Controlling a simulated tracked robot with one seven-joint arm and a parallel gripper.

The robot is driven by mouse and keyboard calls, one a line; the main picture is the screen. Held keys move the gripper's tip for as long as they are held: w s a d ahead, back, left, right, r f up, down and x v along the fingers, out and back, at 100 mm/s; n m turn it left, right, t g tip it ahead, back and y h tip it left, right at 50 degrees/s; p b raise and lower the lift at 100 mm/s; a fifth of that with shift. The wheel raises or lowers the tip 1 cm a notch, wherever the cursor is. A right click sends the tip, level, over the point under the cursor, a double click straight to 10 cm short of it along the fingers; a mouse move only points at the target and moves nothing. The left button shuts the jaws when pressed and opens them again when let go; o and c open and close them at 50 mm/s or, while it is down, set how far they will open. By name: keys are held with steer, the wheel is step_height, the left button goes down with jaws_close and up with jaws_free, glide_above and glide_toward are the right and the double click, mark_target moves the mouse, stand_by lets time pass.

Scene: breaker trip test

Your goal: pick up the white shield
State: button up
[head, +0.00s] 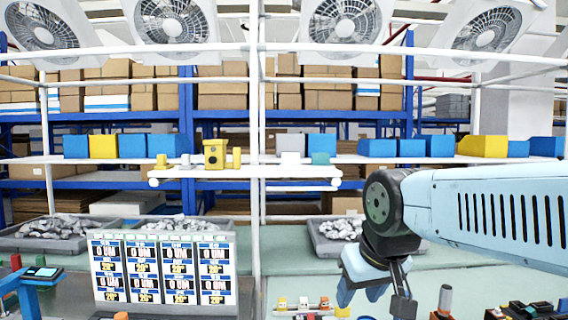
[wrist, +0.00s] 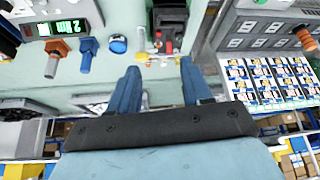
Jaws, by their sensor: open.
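I cannot pick out a white shield with certainty in either view. My gripper (head: 376,288) points down over the bench, right of centre. In the wrist view its two blue fingers (wrist: 160,88) are apart with nothing held between them. A black and red device (wrist: 171,28) lies beyond the fingertips.
A display panel (head: 165,269) stands at the left of the bench. A rail with small coloured parts (head: 302,306) lies left of my gripper. Grey trays of rubble (head: 60,228) sit behind. The small shelf (head: 245,172) carries yellow and teal blocks. Green bench surface around the middle is clear.

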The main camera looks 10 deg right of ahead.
steer(key=o, duration=0.7)
steer(key=w+r, duration=0.3)
steer(key=r, duration=0.1)
steer(key=w+r, duration=0.6)
steer(key=r, duration=0.1)
steer(key=shift+w+a+r, duration=0.15)
steer(key=shift+a+r, duration=0.05)
steer(key=shift+r, duration=0.1)
steer(key=shift+o, duration=0.5)
steer(key=w+r, duration=1)
steer(key=w, duration=0.1)
steer(key=shift+a+r+m+g+h, duration=0.2)
steer(key=shift+r+m+g+h, duration=0.1)
steer(key=shift+m, duration=0.1)
step_height(320, 180, up, 10)
steer(key=m, duration=0.1)
glide_above(291, 154)
steer(key=s+a, duration=0.1)
steer(key=s, duration=0.3)
steer(key=shift+g, duration=0.3)
steer(key=x, duration=1.3)
steer(key=shift+d+f, duration=0.1)
steer(key=shift+d, duration=0.1)
